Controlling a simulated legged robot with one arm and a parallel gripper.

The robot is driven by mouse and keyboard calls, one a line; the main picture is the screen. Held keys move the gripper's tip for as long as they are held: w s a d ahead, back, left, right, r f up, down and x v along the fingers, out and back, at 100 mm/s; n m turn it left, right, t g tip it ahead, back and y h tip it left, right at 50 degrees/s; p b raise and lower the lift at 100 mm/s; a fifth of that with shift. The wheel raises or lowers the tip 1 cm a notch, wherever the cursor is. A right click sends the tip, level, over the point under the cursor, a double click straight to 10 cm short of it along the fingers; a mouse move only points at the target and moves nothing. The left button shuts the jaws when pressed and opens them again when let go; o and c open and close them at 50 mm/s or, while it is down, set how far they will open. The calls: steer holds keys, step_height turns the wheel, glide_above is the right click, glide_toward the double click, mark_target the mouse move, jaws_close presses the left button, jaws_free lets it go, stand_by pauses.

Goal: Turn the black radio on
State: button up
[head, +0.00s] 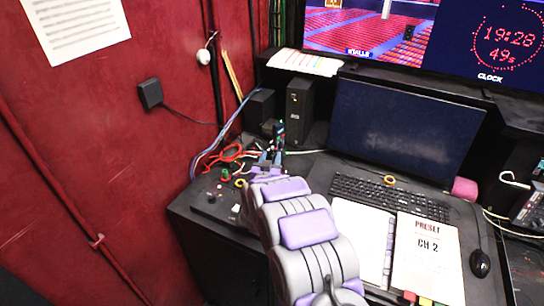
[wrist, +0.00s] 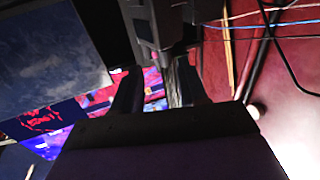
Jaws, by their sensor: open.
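My gripper (head: 270,158) is at the back left of the black desk, just in front of several small dark items. In the wrist view its two dark fingers (wrist: 160,88) are apart. A dark device (wrist: 150,25) stands close beyond the fingertips there; I cannot tell whether they touch. I cannot clearly pick out the black radio. A small dark item (head: 271,128) with a tiny green light beside it sits just beyond my gripper, partly hidden by it, and may be the radio.
A black upright box (head: 299,108) and a smaller black box (head: 261,105) stand behind. A monitor (head: 400,130), keyboard (head: 385,195), papers (head: 425,255) and mouse (head: 480,263) fill the right. Red and blue cables (head: 225,155) lie left of my gripper, near the red wall (head: 90,150).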

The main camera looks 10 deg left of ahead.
mark_target(271, 151)
steer(key=shift+w+a+f, duration=0.1)
steer(key=shift+w+a, duration=0.05)
steer(key=shift+w, duration=0.35)
steer(key=shift+w+a+f, duration=0.1)
steer(key=shift+w+a, duration=0.05)
steer(key=shift+w, duration=0.3)
steer(key=shift+w+a+r, duration=0.1)
steer(key=shift+w, duration=0.15)
steer(key=shift+d, duration=0.25)
steer(key=c, duration=0.6)
steer(key=shift+a, duration=0.3)
jaws_close()
